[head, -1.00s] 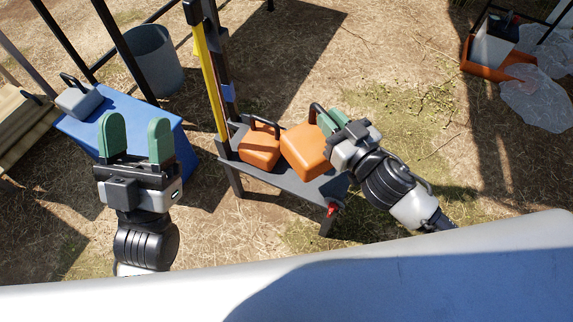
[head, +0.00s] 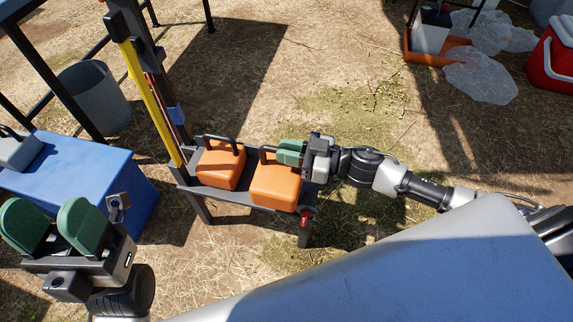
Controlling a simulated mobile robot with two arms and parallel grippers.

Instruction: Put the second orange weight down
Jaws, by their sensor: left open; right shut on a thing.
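Two orange weights with black handles are on a dark platform (head: 238,195) at the foot of a post. The first weight (head: 218,167) sits at the left, near the post. The second orange weight (head: 275,187) is to its right, upright, and appears to rest on the platform. My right gripper (head: 285,152) comes in from the right and is shut on the second weight's handle, with its green fingers hiding part of it. My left gripper (head: 52,228) is open and empty at the lower left, in front of the blue box.
The post carries a yellow strip (head: 150,100). A blue box (head: 80,175) with a grey handled block (head: 18,150) stands at the left, a grey bin (head: 95,97) behind. An orange tray (head: 425,55), clear plastic bags (head: 482,75) and a red cooler (head: 552,65) are at the upper right.

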